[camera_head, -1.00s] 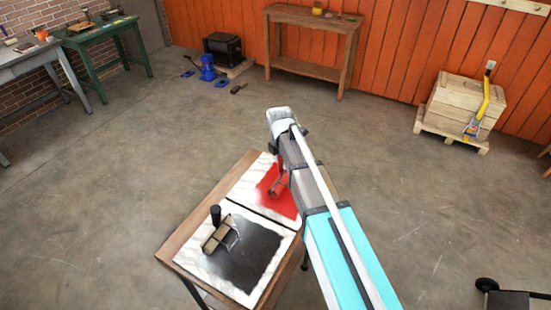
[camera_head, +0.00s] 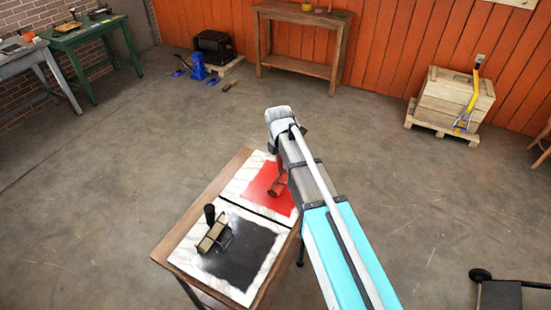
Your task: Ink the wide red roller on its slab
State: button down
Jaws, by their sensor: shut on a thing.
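The red ink slab (camera_head: 255,184) lies on a small wooden table, a pale marbled plate with a red ink patch. My gripper (camera_head: 281,152) is over its right part, largely hidden by my own arm. It is shut on the wide red roller (camera_head: 274,193), of which only the wire frame and part of the cylinder show beside my arm. The roller is low over the red ink; whether it touches cannot be told.
The black ink slab (camera_head: 265,269) lies in front on the same wooden table (camera_head: 192,223), with another roller (camera_head: 213,238) on it, its dark handle upright. Open concrete floor surrounds the table. A crate (camera_head: 455,100) and a wooden bench (camera_head: 303,17) stand farther back.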

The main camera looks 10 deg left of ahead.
jog(key=shift+s+d, duration=0.25)
jog(key=shift+d, duration=0.35)
jog(key=shift+s+d, duration=0.2)
jog(key=shift+d, duration=0.4)
jog(key=shift+s+d, duration=0.35)
jog(key=shift+d, duration=0.5)
jog(key=shift+s+d, duration=0.3)
jog(key=shift+d, duration=0.55)
jog(key=shift+r, duration=0.15)
jog(key=shift+r+p, duration=2.4)
jog(key=shift+p, duration=0.15)
